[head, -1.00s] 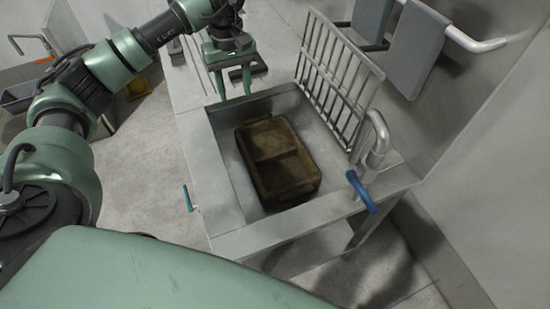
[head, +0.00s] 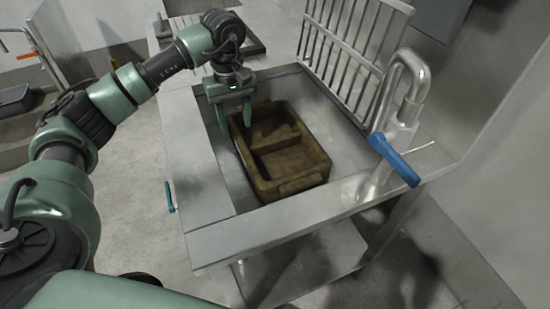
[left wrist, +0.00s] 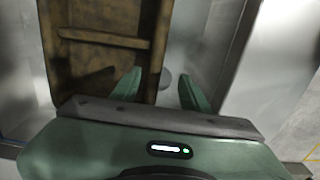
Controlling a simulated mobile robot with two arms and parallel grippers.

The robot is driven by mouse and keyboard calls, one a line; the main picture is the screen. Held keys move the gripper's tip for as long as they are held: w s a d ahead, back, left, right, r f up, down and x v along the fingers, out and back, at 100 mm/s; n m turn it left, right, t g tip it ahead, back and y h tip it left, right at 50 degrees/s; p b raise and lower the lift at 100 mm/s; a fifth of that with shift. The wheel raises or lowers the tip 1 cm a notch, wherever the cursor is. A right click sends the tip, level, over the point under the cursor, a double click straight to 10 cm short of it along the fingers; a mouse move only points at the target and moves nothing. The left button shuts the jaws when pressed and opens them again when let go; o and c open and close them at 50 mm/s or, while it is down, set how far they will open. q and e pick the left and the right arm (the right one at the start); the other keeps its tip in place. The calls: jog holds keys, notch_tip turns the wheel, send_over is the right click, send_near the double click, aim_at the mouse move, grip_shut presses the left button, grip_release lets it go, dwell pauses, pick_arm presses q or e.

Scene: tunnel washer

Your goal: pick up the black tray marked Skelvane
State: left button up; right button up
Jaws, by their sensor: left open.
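A two-compartment tray (head: 290,170) lies in the sink basin in the head view. It looks brown and grimy rather than black, and no Skelvane marking can be read. My left gripper (head: 236,114) is open and points down at the tray's far-left corner. In the left wrist view the tray (left wrist: 95,45) fills the upper left. There, one finger of my left gripper (left wrist: 160,88) overlaps the tray and the other is over the basin, with the tray's side edge between them. I cannot tell how far the tips are above the rim. My right gripper is not in view.
The steel sink (head: 215,243) surrounds the tray with raised edges. A tap with a blue lever (head: 395,160) stands at the right corner. A metal rack (head: 350,45) rises behind the basin. Bare basin floor shows right of the tray.

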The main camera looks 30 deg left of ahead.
aim_at(241, 140)
pick_arm(q)
notch_tip(241, 140, down, 3)
jog(key=shift+d+r, duration=0.1)
jog(key=shift+r, duration=0.05)
jog(key=f, duration=0.4)
jog(key=shift+d+f, duration=0.1)
jog(key=shift+d, duration=0.3)
jog(key=shift+f, duration=0.4)
grip_shut()
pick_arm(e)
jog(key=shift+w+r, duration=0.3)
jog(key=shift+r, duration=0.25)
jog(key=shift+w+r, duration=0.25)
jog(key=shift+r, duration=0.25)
